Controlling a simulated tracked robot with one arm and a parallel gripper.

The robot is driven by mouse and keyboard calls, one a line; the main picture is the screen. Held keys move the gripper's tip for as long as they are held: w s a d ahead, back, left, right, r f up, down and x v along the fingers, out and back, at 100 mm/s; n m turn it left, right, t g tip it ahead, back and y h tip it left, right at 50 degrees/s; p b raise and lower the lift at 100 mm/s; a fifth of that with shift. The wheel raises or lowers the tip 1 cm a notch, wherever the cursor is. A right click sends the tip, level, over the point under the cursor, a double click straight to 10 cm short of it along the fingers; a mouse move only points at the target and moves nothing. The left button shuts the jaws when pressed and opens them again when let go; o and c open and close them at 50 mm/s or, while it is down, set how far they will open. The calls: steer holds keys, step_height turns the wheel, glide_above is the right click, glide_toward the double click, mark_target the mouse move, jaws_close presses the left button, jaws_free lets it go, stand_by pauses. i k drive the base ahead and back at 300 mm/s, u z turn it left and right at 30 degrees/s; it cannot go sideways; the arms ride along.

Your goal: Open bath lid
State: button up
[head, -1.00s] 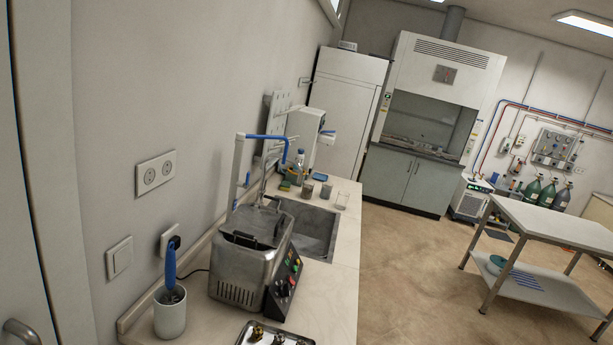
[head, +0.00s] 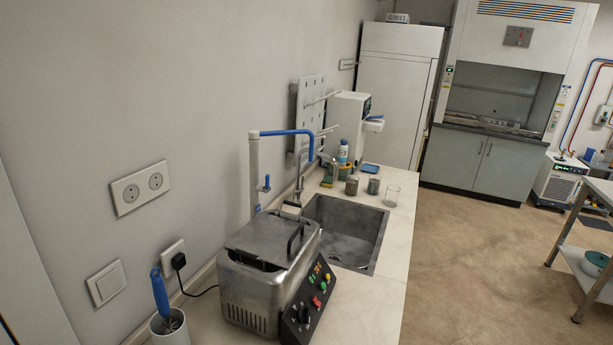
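The bath (head: 250,305) is a steel box on the counter at the lower middle of the head view. Its metal lid (head: 262,238) lies closed on top, with a dark bar handle (head: 295,241) on its right side. A sloped black control panel (head: 307,305) with coloured buttons and knobs is on its right face. A small light block sits at the back edge of the lid. My gripper is not in view, so its state does not show.
A sink (head: 345,232) with a tap is set in the counter (head: 385,300) behind the bath. A white cup (head: 170,330) with a blue-handled brush stands left of the bath. Jars and a beaker (head: 392,195) stand beyond the sink.

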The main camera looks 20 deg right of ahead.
mark_target(277, 240)
steer(key=z, duration=0.15)
steer(key=i, duration=1)
steer(key=u, duration=0.05)
